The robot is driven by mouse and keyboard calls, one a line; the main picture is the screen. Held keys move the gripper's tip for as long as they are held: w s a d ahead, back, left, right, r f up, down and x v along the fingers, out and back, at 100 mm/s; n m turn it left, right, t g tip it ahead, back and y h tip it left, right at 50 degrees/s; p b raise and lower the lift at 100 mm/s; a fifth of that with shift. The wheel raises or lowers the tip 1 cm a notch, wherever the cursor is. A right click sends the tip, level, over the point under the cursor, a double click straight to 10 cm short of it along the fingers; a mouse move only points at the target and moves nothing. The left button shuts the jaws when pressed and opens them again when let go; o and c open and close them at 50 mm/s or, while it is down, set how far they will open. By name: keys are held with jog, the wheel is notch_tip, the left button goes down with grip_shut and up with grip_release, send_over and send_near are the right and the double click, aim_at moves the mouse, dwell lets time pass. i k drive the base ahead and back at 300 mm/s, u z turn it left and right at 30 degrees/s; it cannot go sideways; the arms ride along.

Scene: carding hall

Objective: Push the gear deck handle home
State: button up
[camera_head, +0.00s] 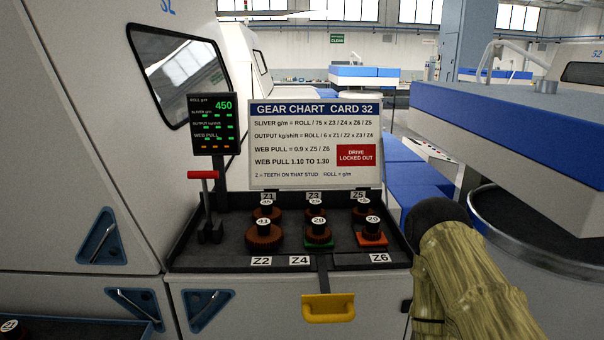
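The gear deck (215,262) is a dark tray on top of a grey cabinet, with several gears on studs labelled Z1 to Z6. A yellow handle (328,309) sits in front of the deck, joined to its front edge by a dark bar. I cannot tell from this view how far the handle stands out. A red-topped lever (202,175) stands upright at the deck's left end. An olive, mottled link of my arm with a dark rounded end is at the lower right, to the right of the deck and apart from the yellow handle. My gripper does not show.
A gear chart (315,145) behind the deck reads "DRIVE LOCKED OUT". A display (213,123) shows 450. A blue-edged overhanging machine (520,125) and a large round can (540,255) crowd the right. A dark tray (80,328) is at lower left.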

aim_at(326, 307)
jog(key=k, duration=0.5)
jog(key=u, duration=1.4)
jog(key=k, duration=0.45)
jog(key=z, duration=1.35)
